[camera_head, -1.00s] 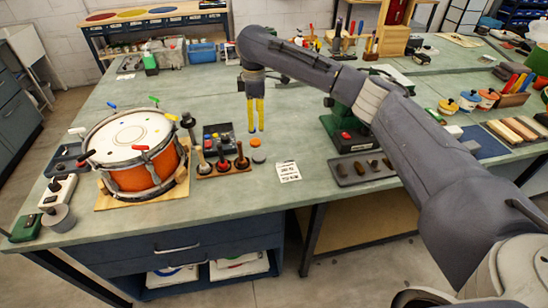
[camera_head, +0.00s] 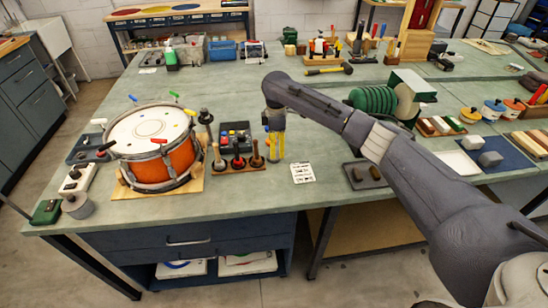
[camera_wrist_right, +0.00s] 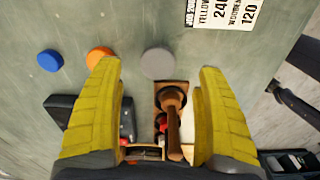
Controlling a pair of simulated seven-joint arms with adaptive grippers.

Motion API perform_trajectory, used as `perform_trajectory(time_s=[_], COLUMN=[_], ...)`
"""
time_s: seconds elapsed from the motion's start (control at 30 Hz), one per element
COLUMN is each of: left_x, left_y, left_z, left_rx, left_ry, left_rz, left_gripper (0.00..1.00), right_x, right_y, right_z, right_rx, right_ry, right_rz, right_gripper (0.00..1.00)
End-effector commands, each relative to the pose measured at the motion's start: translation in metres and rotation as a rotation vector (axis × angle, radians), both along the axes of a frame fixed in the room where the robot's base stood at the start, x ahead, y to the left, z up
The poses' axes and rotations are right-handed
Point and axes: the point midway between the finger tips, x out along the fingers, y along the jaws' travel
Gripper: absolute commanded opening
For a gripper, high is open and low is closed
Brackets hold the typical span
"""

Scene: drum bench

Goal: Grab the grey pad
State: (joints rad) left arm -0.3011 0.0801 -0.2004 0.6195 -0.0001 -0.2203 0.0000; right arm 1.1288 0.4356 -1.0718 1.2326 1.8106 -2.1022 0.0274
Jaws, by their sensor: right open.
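The grey pad (camera_wrist_right: 157,63) is a flat round disc lying on the bench in the right wrist view. It lies just beyond the fingertips and between their lines, with an orange pad (camera_wrist_right: 98,57) and a blue pad (camera_wrist_right: 50,63) in a row to its left. My right gripper (camera_wrist_right: 160,75) has its yellow fingers spread wide and nothing between them. In the head view my right gripper (camera_head: 275,158) points down over the bench, right of the tool rack, and largely hides the pads. My left gripper is not in view.
A wooden rack (camera_head: 238,165) with upright tools stands close beside the right gripper, next to a dark box (camera_head: 235,135). An orange drum (camera_head: 165,165) sits left. A printed card (camera_head: 303,173) lies right on clear bench.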

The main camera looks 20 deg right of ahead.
Motion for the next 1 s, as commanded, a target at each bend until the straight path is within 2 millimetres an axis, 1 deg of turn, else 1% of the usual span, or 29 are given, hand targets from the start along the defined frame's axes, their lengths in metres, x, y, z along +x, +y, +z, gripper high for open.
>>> perform_trajectory(time_s=[0.17, 0.3, 0.5, 0.63, 0.87, 0.9, 1.0], left_x=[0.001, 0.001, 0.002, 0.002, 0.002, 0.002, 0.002], left_y=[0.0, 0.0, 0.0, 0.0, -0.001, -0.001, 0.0], left_z=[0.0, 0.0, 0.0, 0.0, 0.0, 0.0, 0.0], left_rx=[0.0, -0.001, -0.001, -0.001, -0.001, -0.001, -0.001], left_ry=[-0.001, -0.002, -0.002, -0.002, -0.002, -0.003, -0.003], left_rz=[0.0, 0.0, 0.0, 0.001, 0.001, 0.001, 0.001], left_gripper=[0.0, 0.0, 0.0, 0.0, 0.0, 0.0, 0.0], right_x=[0.0, 0.002, 0.003, 0.003, 0.003, 0.003, 0.003], right_y=[0.002, 0.003, 0.003, 0.003, 0.002, 0.002, 0.002], right_z=[-0.011, -0.029, -0.048, -0.053, -0.053, -0.053, -0.053], right_rx=[0.0, 0.001, 0.0, 0.0, -0.001, 0.0, 0.0], right_ry=[0.002, 0.004, 0.001, 0.0, -0.001, -0.001, -0.001], right_rz=[0.0, -0.001, 0.0, 0.001, 0.001, 0.001, 0.001], right_gripper=[0.73, 0.73, 0.73, 0.73, 0.73, 0.72, 0.61])
